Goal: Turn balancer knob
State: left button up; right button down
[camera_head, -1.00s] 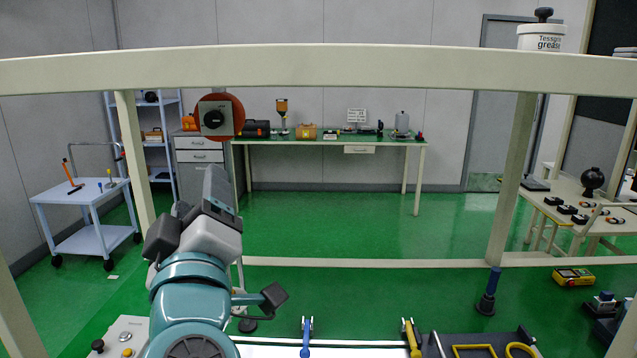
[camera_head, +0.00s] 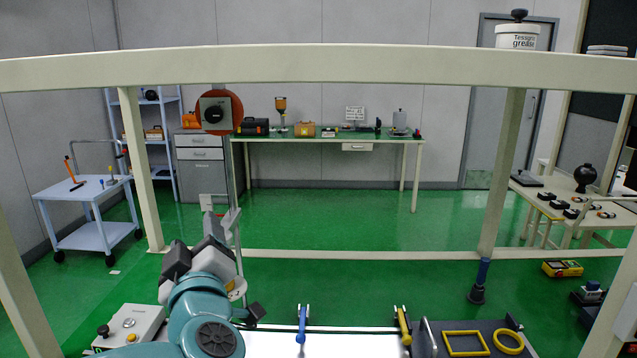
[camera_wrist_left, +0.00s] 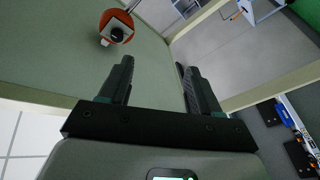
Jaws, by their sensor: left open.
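The balancer (camera_head: 229,108) is an orange-red disc with a grey square plate and a black round knob (camera_head: 213,115). It hangs below the cream crossbeam in the head view, at upper left. The knob also shows in the left wrist view (camera_wrist_left: 117,35), at upper left, beyond the fingertips. My left gripper (camera_head: 219,203) is below the balancer in the head view, apart from it. In the left wrist view its two dark fingers (camera_wrist_left: 158,72) are spread with nothing between them. My right gripper is not in view.
The cream crossbeam (camera_head: 330,68) spans the head view, with posts on both sides. A green-topped bench (camera_head: 300,138) stands at the back. A white-topped work surface with blue and yellow clamps (camera_head: 302,325) lies in front. A blue cart (camera_head: 85,197) stands at left.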

pick_arm(q)
jog(key=w+a+f+m+g+h, duration=0.1)
jog(key=a+f+m+g+h, duration=0.15)
jog(key=f, duration=1.45)
jog(key=w+a+f+m+g+h, duration=0.1)
jog(key=f+m+g, duration=0.25)
jog(key=f, duration=1.45)
jog(key=s+d+f+m+g+h, duration=0.1)
jog(key=s+f+g, duration=0.2)
jog(key=s+f, duration=0.4)
jog(key=s+d+f+m+g+h, duration=0.15)
jog(key=s+f, duration=0.35)
jog(key=f, duration=0.5)
jog(key=s+d+f+g+h, duration=0.2)
jog(key=s+d+g, duration=0.1)
jog(key=s, duration=0.5)
jog(key=s+d+f+m+g+h, duration=0.1)
jog(key=s+d+f+g+h, duration=0.1)
jog(key=s, duration=0.6)
jog(key=shift+s+d+f+g+h, duration=0.35)
jog(key=shift+d+f+g, duration=0.2)
jog(key=shift+d+g, duration=0.65)
